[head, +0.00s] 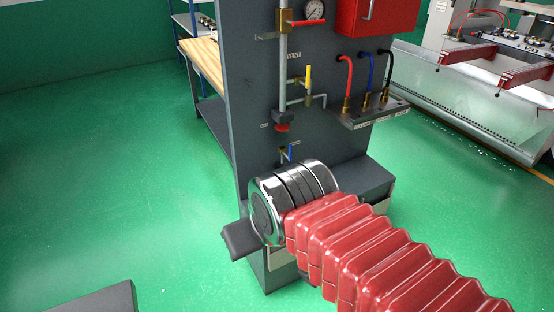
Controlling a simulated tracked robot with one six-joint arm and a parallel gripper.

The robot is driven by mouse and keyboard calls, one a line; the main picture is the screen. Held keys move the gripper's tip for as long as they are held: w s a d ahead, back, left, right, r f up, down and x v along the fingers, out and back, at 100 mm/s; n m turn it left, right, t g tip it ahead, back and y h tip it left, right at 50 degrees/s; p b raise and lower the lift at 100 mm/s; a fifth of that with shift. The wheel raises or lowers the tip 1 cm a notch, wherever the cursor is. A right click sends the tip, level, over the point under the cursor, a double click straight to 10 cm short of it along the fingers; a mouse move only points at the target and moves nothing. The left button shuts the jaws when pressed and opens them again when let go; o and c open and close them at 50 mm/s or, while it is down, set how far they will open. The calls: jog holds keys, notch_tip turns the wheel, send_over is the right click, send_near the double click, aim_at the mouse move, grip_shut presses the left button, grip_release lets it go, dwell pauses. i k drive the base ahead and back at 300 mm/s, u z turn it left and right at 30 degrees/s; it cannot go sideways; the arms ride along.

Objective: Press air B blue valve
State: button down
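A small blue-handled valve (289,153) sits low on the front of the dark grey panel (245,110), with a brass body beside the handle. Its handle stands roughly upright. My arm, with red bellows and a chrome wrist, reaches in from the lower right, and the wrist appears just below the valve in the picture. Of my gripper (241,239) only a dark part shows, left of and below the valve. The rest of it is hidden behind the wrist, so I cannot tell if it is open. I see no contact with the valve.
Above the valve are a red knob (282,128), a yellow-handled valve (308,77), a red-handled valve (308,23) and a gauge (313,10). A ledge with red, blue and black hoses (375,112) juts out at right.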

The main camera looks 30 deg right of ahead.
aim_at(290, 153)
jog(key=i, duration=1.05)
jog(key=z, duration=0.1)
